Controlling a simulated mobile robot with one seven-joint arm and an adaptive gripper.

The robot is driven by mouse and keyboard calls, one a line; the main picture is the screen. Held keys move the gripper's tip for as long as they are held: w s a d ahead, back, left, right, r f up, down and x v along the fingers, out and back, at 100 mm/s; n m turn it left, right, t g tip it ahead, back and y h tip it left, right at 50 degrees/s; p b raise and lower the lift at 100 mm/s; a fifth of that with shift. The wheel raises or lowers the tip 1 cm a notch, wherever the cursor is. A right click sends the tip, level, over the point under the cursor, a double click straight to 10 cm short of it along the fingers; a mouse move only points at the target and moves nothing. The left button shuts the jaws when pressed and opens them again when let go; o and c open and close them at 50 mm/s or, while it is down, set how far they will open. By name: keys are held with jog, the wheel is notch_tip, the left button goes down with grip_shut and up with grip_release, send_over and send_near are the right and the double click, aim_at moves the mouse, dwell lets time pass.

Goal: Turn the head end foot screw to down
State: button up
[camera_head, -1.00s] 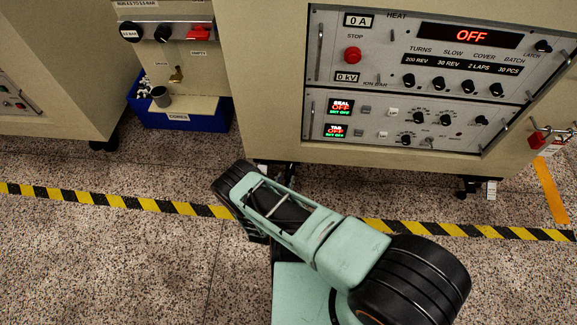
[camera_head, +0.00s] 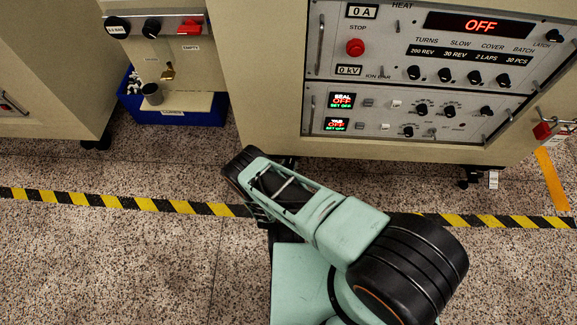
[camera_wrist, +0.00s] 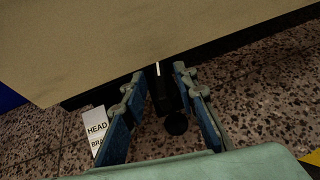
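In the wrist view, a dark foot assembly (camera_wrist: 163,98) stands under the bottom edge of the cabinet. A thin white mark shows at its top, and a round black part sits at its lower right. I cannot clearly tell the screw from the caster. My gripper (camera_wrist: 158,76) is open, with one blue-padded finger on each side of this foot. Contact cannot be made out. A white tag (camera_wrist: 96,128) reading "HEAD" and a partly hidden second line is left of the left finger. In the head view, my arm hides most of this foot and my gripper.
The cabinet (camera_head: 262,95) overhangs the foot closely. Its other foot (camera_head: 470,175), with a white tag (camera_head: 493,180), is at the right. A blue bin (camera_head: 190,117) stands at the left. Yellow-black floor tape (camera_head: 120,202) crosses the open speckled floor.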

grip_shut()
jog(key=shift+w, duration=0.1)
jog(key=shift+w+a+r+m+h, duration=0.1)
jog(key=shift+a+m+h, duration=0.1)
jog(key=shift+m+h, duration=0.75)
jog(key=shift+w+a+m+g+h, duration=0.1)
jog(key=shift+m+g+h, duration=0.9)
jog(key=shift+m+h, duration=0.5)
jog(key=shift+o, duration=0.7)
grip_release()
